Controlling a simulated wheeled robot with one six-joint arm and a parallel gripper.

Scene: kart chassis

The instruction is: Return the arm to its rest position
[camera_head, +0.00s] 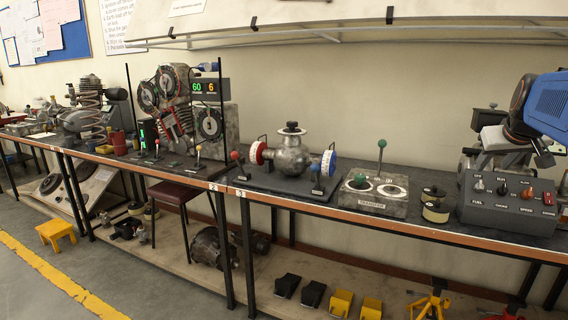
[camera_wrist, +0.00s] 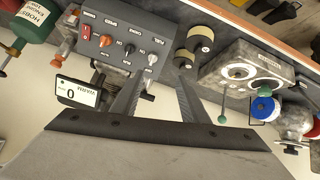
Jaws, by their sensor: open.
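My gripper (camera_wrist: 158,78) shows in the wrist view with its two grey fingers spread apart and nothing between them. It is over the bench near a grey control box (camera_wrist: 135,28) with a red switch, several knobs and a white-tipped lever. The fingers show in front of the box's lower edge; I cannot tell how far above it they are. There the same control box (camera_head: 506,222) stands on the bench at the right.
A transfer box (camera_head: 372,208) with a green-knobbed lever (camera_head: 382,144) stands left of the control box. Round black and yellow parts (camera_head: 436,211) lie between them.

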